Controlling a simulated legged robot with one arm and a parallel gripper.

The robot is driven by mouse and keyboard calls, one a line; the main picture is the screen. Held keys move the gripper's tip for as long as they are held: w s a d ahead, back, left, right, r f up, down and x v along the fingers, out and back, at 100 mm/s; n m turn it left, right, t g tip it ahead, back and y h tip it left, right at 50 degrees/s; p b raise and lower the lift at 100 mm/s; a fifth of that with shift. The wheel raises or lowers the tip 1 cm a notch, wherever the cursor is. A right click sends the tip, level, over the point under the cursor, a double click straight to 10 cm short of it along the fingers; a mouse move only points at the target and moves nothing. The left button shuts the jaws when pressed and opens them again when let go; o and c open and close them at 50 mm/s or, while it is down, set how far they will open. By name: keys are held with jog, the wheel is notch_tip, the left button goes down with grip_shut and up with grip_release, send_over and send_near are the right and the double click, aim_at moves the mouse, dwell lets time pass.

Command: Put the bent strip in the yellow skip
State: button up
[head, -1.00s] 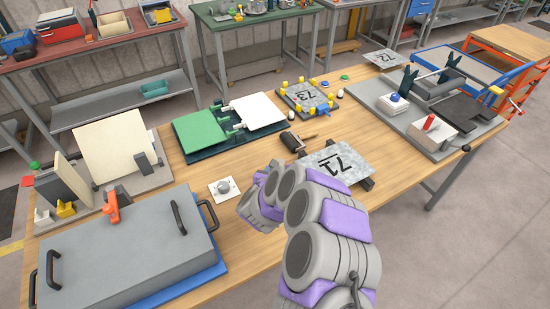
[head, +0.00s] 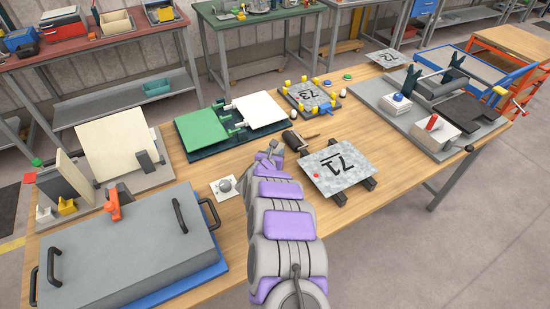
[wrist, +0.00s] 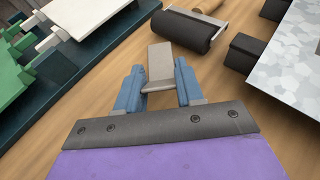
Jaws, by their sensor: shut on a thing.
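My gripper (wrist: 158,88) is shut on a short pale grey metal piece that looks like the bent strip (wrist: 160,62). The strip stands out beyond the blue fingers and has a fold near them. In the head view my gripper (head: 268,158) is over the wooden bench, between the green-and-white hinged panels and the plate marked 71. The strip is too small to make out clearly there. I cannot pick out a yellow skip in either view.
A black roller (head: 299,139) lies just beyond my gripper, and also shows in the wrist view (wrist: 190,28). Plate 71 (head: 336,171) sits on dark blocks to the right. Green-and-white panels (head: 232,121) are behind left. A grey lidded box (head: 125,250) fills the front left.

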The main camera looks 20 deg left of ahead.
notch_tip(320, 180, down, 2)
jog(key=shift+f, duration=0.25)
jog(key=o, duration=1)
jog(key=shift+o, duration=0.2)
jog(key=shift+s, duration=0.1)
jog(key=v, duration=1.1)
jog(key=shift+s+r, duration=0.1)
jog(key=shift+s, duration=0.2)
